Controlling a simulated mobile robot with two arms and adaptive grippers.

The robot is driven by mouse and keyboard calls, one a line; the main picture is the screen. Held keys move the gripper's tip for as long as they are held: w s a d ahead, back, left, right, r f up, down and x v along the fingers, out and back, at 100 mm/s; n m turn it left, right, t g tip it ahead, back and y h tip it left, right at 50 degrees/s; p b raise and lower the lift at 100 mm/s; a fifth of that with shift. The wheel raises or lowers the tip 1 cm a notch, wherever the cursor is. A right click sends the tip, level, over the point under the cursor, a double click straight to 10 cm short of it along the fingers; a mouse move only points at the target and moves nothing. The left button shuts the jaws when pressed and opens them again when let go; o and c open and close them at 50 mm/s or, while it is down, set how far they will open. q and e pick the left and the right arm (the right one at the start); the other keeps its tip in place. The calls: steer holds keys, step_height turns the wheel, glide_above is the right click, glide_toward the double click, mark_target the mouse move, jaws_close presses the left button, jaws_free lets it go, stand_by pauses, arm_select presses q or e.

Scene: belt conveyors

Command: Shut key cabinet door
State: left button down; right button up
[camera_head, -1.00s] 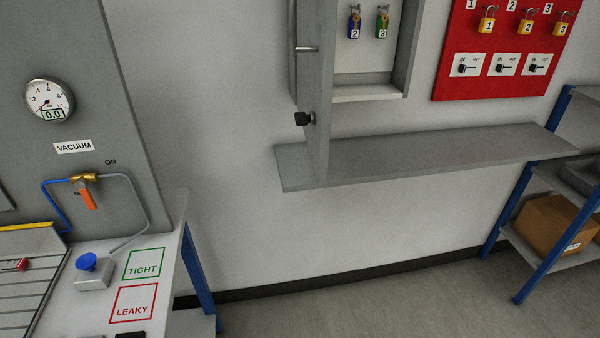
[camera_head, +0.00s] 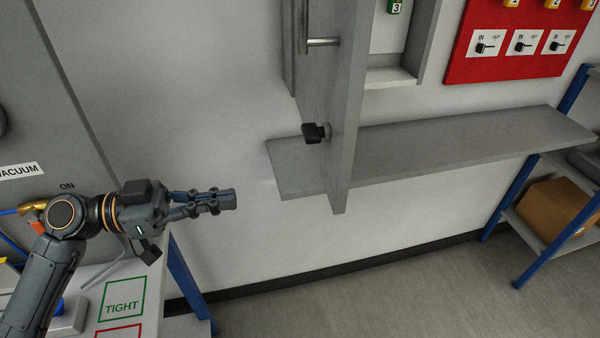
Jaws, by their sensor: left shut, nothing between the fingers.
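The grey key cabinet (camera_head: 392,77) hangs on the wall at the top centre, and its upper part is cut off by the frame. Its door (camera_head: 346,130) stands open, swung out from the left side toward me. The door has a metal bar handle (camera_head: 323,42) and a black key or knob (camera_head: 315,133) on its left-facing side. My left gripper (camera_head: 234,199) is shut and empty, left of the door and below the black knob, apart from both. My right gripper is not in view.
A grey shelf (camera_head: 450,145) runs along the wall below the cabinet. A red lock board (camera_head: 520,50) is on the wall at right. A blue-legged rack with a cardboard box (camera_head: 555,215) stands at right. A bench with a TIGHT label (camera_head: 122,300) is at lower left.

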arm_select(q)
steer(key=s+d+r+p, duration=0.1)
steer(key=d+p, duration=0.1)
steer(key=d, duration=0.1)
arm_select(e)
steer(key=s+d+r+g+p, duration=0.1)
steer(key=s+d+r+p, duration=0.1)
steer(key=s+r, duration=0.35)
arm_select(q)
steer(key=p, duration=0.3)
glide_toward(328, 191)
steer(key=d, duration=0.3)
steer(key=w+d, duration=0.1)
steer(key=d, duration=0.1)
steer(key=shift+d+r, duration=0.2)
steer(key=shift+d, duration=0.1)
steer(key=shift+d+f+p, duration=0.1)
steer(key=shift+d+p, duration=0.25)
steer(key=shift+w+d+f, duration=0.15)
steer(key=shift+d, duration=0.25)
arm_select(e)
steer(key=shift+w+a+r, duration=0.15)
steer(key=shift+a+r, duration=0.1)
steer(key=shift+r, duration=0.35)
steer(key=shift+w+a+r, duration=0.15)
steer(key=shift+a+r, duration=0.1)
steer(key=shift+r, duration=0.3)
